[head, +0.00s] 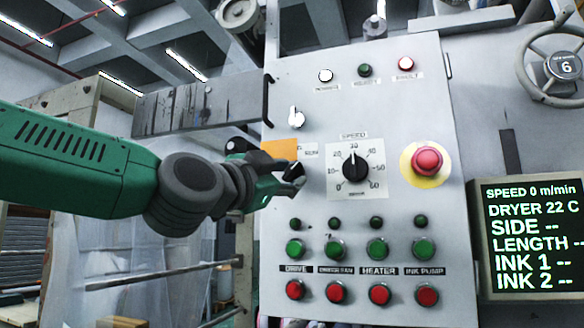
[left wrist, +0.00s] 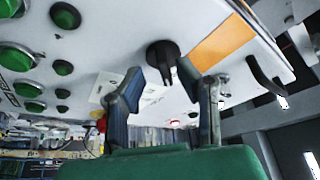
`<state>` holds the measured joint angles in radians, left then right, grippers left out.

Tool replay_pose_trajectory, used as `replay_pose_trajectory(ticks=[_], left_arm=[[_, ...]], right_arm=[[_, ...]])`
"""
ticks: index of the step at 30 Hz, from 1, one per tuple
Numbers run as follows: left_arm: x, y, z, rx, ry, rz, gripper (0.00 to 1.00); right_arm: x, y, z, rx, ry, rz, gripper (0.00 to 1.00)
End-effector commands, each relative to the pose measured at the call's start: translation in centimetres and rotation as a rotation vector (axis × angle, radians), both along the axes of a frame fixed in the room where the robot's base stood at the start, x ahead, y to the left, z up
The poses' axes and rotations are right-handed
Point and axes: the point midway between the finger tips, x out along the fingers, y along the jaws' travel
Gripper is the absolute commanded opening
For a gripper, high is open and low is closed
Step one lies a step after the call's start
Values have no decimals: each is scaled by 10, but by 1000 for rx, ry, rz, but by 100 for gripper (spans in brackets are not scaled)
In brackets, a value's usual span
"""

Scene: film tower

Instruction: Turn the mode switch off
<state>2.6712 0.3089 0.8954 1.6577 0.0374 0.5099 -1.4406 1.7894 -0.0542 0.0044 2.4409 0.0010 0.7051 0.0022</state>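The panel's mode switch looks to be the black rotary knob (head: 293,172) beside an orange plate (head: 279,151) with a RUN label, though its full label is hidden. My left gripper (head: 284,180) is in front of this knob and partly covers it. In the left wrist view the same black knob (left wrist: 163,55) lies between and just beyond the open fingertips of my left gripper (left wrist: 173,80). Its pointer end shows there. The fingers look spread to both sides; whether either touches the knob I cannot tell. My right gripper is not in view.
Right of the knob is the SPEED dial (head: 355,168), pointing near 30. A white switch (head: 296,117) sits above. A red emergency button (head: 428,161) is farther right. Rows of green buttons (head: 336,248) and red buttons (head: 336,292) lie below. A display (head: 530,240) reads speed 0.

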Motion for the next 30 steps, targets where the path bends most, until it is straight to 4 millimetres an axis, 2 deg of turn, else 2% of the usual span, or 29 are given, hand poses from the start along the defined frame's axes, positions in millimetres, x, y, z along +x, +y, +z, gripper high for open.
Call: replay_pose_trajectory(ticks=[6,14,16,17,30], left_arm=[[11,-6,4,-2,1,-1,29],[12,-8,3,0,1,-1,29],[12,-9,3,1,1,-1,5],[12,-9,3,0,0,0,0],[11,-9,5,-39,6,0,0]], right_arm=[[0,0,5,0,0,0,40],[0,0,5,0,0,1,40],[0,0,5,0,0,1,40],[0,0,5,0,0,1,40],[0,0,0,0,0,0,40]])
